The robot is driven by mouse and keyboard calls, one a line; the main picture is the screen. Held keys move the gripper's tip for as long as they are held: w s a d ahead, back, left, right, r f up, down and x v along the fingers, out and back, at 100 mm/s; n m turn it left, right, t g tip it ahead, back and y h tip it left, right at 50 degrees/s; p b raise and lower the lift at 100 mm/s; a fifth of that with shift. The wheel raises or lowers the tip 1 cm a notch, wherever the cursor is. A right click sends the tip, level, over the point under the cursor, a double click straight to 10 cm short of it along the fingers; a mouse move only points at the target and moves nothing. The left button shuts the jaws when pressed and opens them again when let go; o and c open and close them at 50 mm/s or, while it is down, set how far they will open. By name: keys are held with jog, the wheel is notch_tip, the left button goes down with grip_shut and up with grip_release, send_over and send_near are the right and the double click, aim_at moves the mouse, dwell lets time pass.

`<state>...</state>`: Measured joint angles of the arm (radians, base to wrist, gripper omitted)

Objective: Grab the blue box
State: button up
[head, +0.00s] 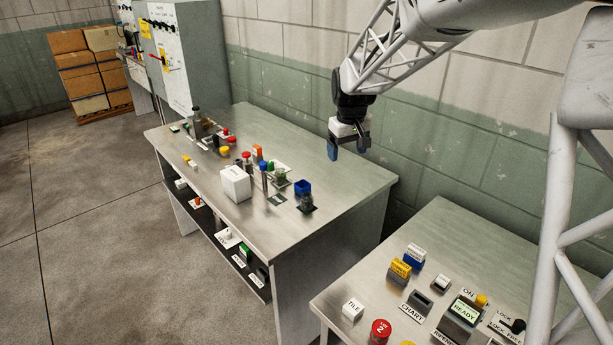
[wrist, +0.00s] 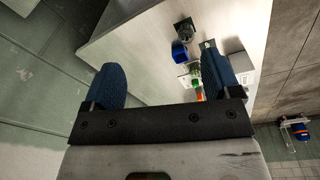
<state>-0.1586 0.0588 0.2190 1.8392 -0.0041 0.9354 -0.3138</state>
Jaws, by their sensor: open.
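The blue box (head: 302,187) is a small, open-looking blue block on the metal table, right of its middle. A dark grey piece (head: 306,202) is right beside it, in front. In the wrist view the blue box (wrist: 179,51) shows beyond and between the fingers, nearer the right one. My gripper (head: 348,147) is open and empty, held above the table's back edge, up and to the right of the blue box and apart from it. Its two blue-padded fingers are spread wide in the wrist view (wrist: 164,74).
A white box (head: 236,184), a blue-topped post (head: 264,172) and several small colored items stand left of the blue box. The table's right end (head: 350,185) is clear. The wall (head: 450,140) is close behind.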

jog(key=w+a+f+n, duration=0.2)
jog(key=w+a+f, duration=0.5)
jog(key=w, duration=0.4)
jog(key=n+g, duration=0.1)
jog(key=n, duration=0.1)
send_near(303, 186)
jog(key=s, duration=0.3)
jog(key=shift+s+a, duration=0.1)
jog(key=shift+s, duration=0.15)
jog(key=shift+f, duration=1.25)
jog(key=shift+w+f, duration=0.2)
jog(key=shift+f, duration=2.4)
jog(key=shift+c, duration=0.2)
